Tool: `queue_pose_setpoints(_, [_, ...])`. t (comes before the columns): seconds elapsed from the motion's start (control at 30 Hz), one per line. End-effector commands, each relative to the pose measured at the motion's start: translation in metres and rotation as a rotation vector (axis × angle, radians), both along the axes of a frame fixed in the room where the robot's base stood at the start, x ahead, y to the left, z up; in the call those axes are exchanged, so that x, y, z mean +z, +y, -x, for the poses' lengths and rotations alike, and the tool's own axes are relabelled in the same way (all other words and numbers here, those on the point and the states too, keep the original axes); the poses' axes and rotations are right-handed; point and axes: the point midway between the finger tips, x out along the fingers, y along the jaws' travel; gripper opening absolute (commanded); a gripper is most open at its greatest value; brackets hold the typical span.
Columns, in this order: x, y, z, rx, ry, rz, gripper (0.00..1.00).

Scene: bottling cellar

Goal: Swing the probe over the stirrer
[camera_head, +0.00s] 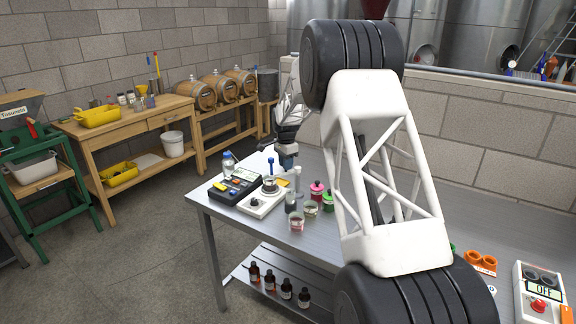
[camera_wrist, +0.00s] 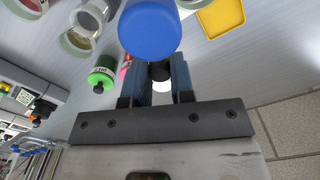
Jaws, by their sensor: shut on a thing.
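The stirrer (camera_head: 259,204) is a pale flat unit with a dark knob, at the left end of the steel table. A small beaker (camera_head: 270,187) stands on its plate. The probe (camera_head: 270,161) has a blue head and a thin stem, and in the head view it lines up above that beaker. Its blue head (camera_wrist: 150,28) is large in the wrist view and hides what lies under it. A white post (camera_head: 298,180) stands beside it. The exact contact is partly hidden.
A dark meter (camera_head: 235,187) and a clear blue-capped bottle (camera_head: 228,163) sit left of the stirrer. Small glass beakers (camera_head: 297,221), a pink-capped bottle (camera_head: 317,190) and a green-capped bottle (camera_head: 328,203) stand to its right. A yellow dish (camera_wrist: 217,16) lies near the probe.

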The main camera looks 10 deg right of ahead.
Motion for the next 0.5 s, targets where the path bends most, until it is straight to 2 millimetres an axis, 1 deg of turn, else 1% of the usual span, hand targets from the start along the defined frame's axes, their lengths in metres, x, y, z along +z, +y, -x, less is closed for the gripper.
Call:
queue_pose_setpoints(0.2, [0.0, 0.001, -0.01, -0.178, -0.001, 0.0, 0.0])
queue_pose_setpoints(0.5, [0.001, 0.001, -0.017, -0.329, -0.001, 0.0, 0.0])
